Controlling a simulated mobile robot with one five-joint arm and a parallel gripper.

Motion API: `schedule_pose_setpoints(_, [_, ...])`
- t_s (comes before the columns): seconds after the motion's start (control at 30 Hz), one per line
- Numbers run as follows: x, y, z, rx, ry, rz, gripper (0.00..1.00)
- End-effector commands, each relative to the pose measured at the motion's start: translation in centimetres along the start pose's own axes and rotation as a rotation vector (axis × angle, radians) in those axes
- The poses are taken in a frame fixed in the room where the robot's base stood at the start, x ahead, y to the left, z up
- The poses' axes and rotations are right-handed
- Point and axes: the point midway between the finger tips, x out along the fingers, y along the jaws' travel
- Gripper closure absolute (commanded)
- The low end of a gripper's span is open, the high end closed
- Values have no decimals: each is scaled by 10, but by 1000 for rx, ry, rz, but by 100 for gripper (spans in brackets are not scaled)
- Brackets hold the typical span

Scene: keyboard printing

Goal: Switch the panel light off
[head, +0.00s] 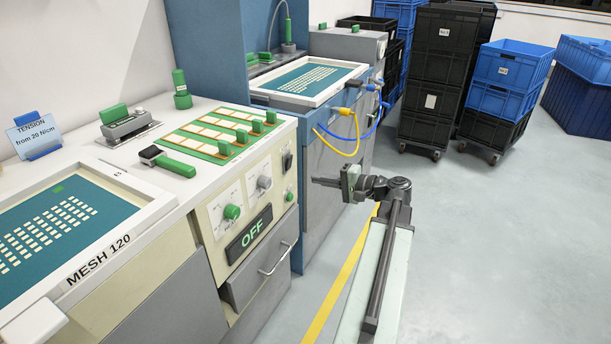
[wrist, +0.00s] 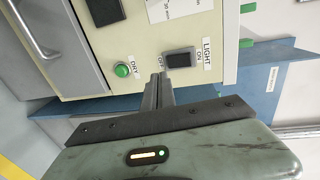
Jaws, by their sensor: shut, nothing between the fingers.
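In the wrist view the switch (wrist: 180,60) sits beside a LIGHT label (wrist: 207,52) with ON and a partly hidden OFF mark. I cannot tell which side of the rocker is pressed. My gripper (head: 314,181) is shut and empty, pointing at the panel. In the wrist view its fingertips (wrist: 158,76) appear between the switch and the green button, nearer the switch. In the head view they look apart from the panel.
A green button (head: 289,197) marked DRY is below the switch. A green knob (head: 232,211), a grey knob (head: 264,182) and a display reading OFF (head: 249,234) are left of it. A drawer handle (head: 277,258) juts out below. A blue cabinet (head: 325,175) stands behind.

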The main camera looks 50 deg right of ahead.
Motion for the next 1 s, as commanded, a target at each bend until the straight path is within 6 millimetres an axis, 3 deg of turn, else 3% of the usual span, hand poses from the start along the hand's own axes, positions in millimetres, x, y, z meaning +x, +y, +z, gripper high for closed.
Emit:
schedule_pose_setpoints(0.1, [-26, 11, 0, 1, 2, 0, 100])
schedule_pose_setpoints(0.33, [-53, 19, 1, 1, -2, 0, 100])
schedule_pose_setpoints(1.0, [-56, 20, 1, 0, -4, 0, 100])
